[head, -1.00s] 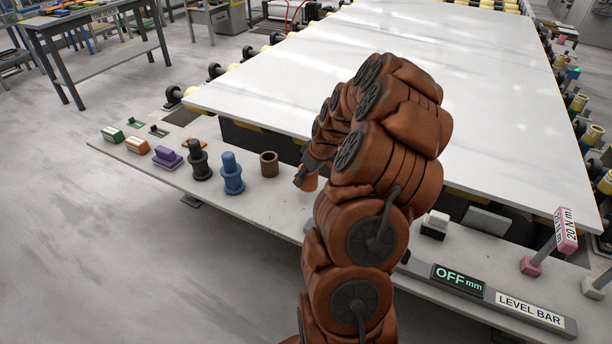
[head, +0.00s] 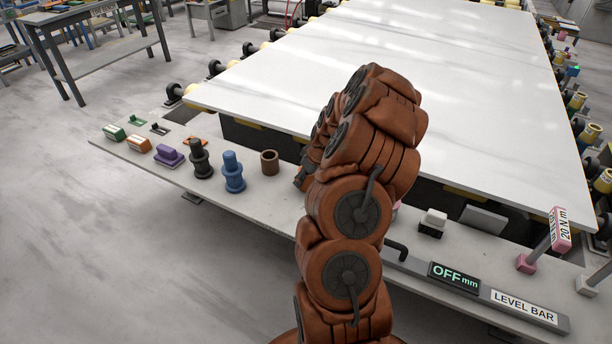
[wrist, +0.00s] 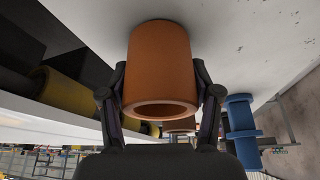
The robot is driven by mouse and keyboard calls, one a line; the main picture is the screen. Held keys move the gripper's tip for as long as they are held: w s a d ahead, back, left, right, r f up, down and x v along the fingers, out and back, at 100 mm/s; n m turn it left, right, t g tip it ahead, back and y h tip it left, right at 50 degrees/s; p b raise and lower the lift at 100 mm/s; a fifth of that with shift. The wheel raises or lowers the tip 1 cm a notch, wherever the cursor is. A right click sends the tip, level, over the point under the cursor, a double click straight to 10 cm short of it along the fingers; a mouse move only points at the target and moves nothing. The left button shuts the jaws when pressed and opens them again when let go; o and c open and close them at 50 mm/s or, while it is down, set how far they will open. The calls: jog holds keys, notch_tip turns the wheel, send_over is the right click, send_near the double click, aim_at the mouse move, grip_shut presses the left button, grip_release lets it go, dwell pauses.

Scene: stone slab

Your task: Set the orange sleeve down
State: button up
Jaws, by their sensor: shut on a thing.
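The orange sleeve (wrist: 160,62) is a hollow cylinder between the two fingers of my gripper (wrist: 159,75) in the wrist view. The fingers press on its sides and its open end faces the camera. Its far end is at or very close to the pale ledge surface (wrist: 228,45); I cannot tell whether it touches.
A blue spool-shaped part (head: 233,172), a black one (head: 200,158) and a purple block (head: 169,156) stand left of the brown sleeve. The large white slab (head: 400,70) lies behind. A level bar (head: 500,302) and a white-topped block (head: 433,222) are to the right.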

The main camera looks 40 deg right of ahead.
jog(key=shift+f, duration=0.2)
jog(key=o, duration=1.2)
jog(key=shift+r, duration=0.15)
